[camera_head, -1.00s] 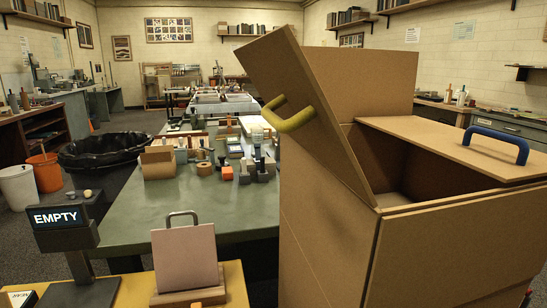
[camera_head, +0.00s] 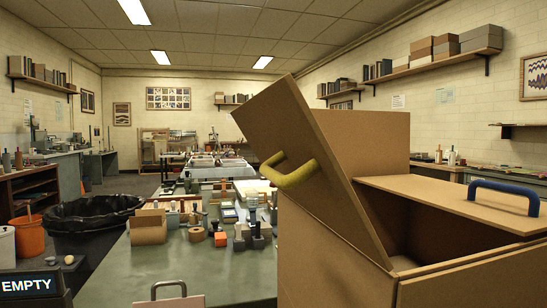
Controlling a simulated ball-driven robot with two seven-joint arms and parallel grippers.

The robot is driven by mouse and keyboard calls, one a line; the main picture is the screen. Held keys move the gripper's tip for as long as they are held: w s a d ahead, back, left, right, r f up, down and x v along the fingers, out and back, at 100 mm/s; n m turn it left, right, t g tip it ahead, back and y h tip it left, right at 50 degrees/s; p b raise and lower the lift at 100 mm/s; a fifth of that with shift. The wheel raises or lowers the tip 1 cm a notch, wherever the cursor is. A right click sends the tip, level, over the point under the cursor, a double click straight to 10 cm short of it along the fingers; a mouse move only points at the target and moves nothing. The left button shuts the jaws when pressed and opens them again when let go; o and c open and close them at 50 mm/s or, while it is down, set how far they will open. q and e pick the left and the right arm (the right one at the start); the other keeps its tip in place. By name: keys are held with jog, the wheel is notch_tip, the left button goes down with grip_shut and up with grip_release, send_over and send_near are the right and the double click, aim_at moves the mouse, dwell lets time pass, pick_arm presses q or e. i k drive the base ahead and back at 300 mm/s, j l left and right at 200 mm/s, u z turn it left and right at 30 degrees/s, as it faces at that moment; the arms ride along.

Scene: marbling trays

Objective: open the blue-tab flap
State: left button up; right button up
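A large cardboard box (camera_head: 335,250) stands at the right in the head view. Its blue-tab flap (camera_head: 440,198) lies nearly flat over the right part of the opening, with the blue handle (camera_head: 504,194) on top. The flap with the yellow-green handle (camera_head: 289,172) is raised and leans out to the left. Another plain flap (camera_head: 365,140) stands upright at the back. The dark inside of the box shows between the flaps. Neither of my grippers is in view.
A green table (camera_head: 180,262) with several blocks and tools stands left of the box. A sign reading EMPTY (camera_head: 32,283) is at the lower left. A black-lined bin (camera_head: 88,222) and an orange bucket (camera_head: 28,236) stand on the floor at the left.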

aim_at(523, 217)
jog(key=l+z, duration=0.15)
jog(key=z, duration=0.3)
jog(key=l+z, duration=0.1)
jog(key=z, duration=0.35)
